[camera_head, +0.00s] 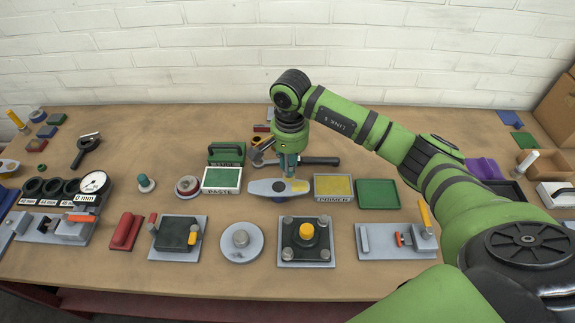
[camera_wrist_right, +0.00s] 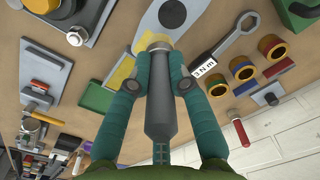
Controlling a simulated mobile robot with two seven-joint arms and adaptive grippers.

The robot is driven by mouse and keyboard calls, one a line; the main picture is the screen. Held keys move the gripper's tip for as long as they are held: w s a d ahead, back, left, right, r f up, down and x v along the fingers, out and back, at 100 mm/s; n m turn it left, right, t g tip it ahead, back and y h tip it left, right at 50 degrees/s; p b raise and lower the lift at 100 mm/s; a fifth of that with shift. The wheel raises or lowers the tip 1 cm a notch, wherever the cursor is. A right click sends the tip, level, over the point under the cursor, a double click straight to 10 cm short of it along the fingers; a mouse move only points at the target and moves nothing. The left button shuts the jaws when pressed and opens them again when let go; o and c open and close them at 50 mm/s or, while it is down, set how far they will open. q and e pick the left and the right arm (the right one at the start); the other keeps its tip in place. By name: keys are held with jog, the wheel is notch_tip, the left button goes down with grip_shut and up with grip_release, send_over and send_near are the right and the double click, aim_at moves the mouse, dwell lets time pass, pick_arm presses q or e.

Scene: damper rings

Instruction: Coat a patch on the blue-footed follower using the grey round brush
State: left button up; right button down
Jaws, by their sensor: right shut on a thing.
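The follower (camera_head: 268,187) is a flat grey oblong piece with a dark hole, lying in the middle of the table with a blue foot below it. Its right end shows yellow in the head view. In the right wrist view the follower (camera_wrist_right: 168,14) is at the top. My right gripper (camera_head: 289,168) is over the follower's right part, shut on the grey round brush. The brush's grey handle (camera_wrist_right: 158,105) runs between the fingers in the wrist view; its tip is at or just above the follower, contact unclear. My left gripper is not in view.
A primer tray (camera_head: 334,186) with yellow content stands right of the follower, a green tray (camera_head: 378,194) beyond it. A paste tray (camera_head: 222,180) stands to the left. Several fixtures, including one with a yellow knob (camera_head: 306,231), line the front.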

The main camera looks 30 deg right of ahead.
jog(key=shift+r, duration=0.65)
jog(key=shift+r+p, duration=0.35)
jog(key=shift+w+a+r+p, duration=0.15)
jog(key=shift+r+p, duration=0.2)
jog(key=shift+r, duration=0.7)
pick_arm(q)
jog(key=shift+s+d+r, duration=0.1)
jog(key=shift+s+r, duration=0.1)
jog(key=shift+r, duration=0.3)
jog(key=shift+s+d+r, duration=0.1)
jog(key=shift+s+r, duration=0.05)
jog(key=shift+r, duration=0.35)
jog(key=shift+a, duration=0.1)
pick_arm(e)
jog(key=shift+f, duration=0.1)
